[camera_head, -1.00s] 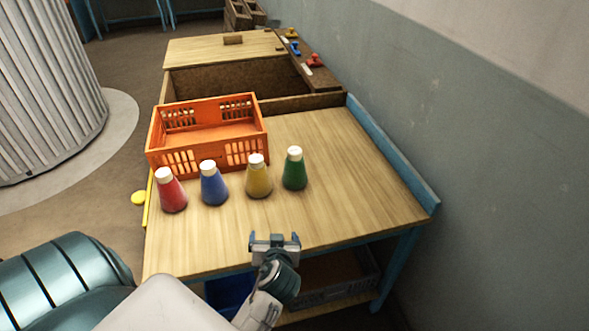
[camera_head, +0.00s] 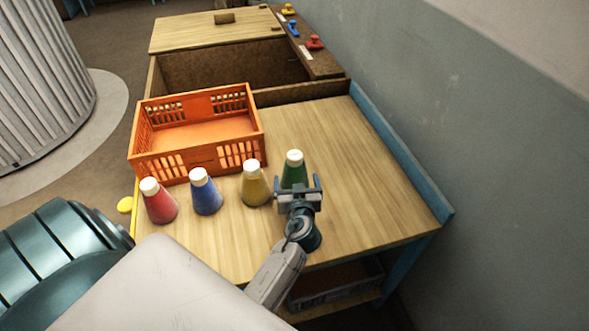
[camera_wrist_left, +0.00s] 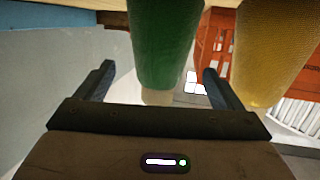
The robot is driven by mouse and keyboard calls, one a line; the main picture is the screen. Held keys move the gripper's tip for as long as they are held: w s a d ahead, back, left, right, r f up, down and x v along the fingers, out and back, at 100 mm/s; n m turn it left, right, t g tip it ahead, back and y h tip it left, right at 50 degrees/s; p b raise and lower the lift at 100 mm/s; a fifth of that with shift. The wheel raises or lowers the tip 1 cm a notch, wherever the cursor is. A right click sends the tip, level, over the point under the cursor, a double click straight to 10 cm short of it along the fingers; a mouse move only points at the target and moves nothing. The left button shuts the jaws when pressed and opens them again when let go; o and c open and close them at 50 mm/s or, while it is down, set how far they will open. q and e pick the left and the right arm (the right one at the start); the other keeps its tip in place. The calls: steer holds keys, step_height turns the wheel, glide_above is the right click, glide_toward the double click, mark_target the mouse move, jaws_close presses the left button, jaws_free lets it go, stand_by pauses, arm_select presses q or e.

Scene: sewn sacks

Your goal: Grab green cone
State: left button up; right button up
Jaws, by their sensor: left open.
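The green cone (camera_head: 294,170) with a white top stands upright on the wooden table, at the right end of a row of cones. My left gripper (camera_head: 298,184) is open just in front of it, and its body hides the cone's lower part in the head view. In the left wrist view, which is turned over, the green cone (camera_wrist_left: 163,42) shows between the two spread fingers of the left gripper (camera_wrist_left: 160,82). I cannot tell whether a finger touches it. My right gripper is not in view.
The yellow cone (camera_head: 255,186) stands close to the left of the green one and shows in the left wrist view (camera_wrist_left: 275,45). Blue (camera_head: 205,194) and red (camera_head: 158,203) cones stand farther left. An orange crate (camera_head: 195,160) is behind them. The table (camera_head: 365,185) is clear to the right.

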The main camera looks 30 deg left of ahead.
mark_target(295, 166)
arm_select(q)
steer(key=shift+x, duration=1.05)
steer(key=shift+w+a+p, duration=0.2)
steer(key=shift+w+p, duration=0.05)
steer(key=shift+p, duration=0.05)
steer(key=p+x, duration=0.2)
steer(key=x, duration=0.1)
steer(key=shift+w+a+r+p, duration=0.25)
steer(key=shift+w+a+p, duration=0.05)
steer(key=shift+w+p, duration=0.1)
steer(key=shift+w+a+f, duration=0.35)
steer(key=shift+w+a, duration=0.05)
steer(key=shift+w, duration=0.05)
steer(key=shift+c, duration=0.7)
steer(key=shift+r, duration=0.1)
steer(key=c, duration=1)
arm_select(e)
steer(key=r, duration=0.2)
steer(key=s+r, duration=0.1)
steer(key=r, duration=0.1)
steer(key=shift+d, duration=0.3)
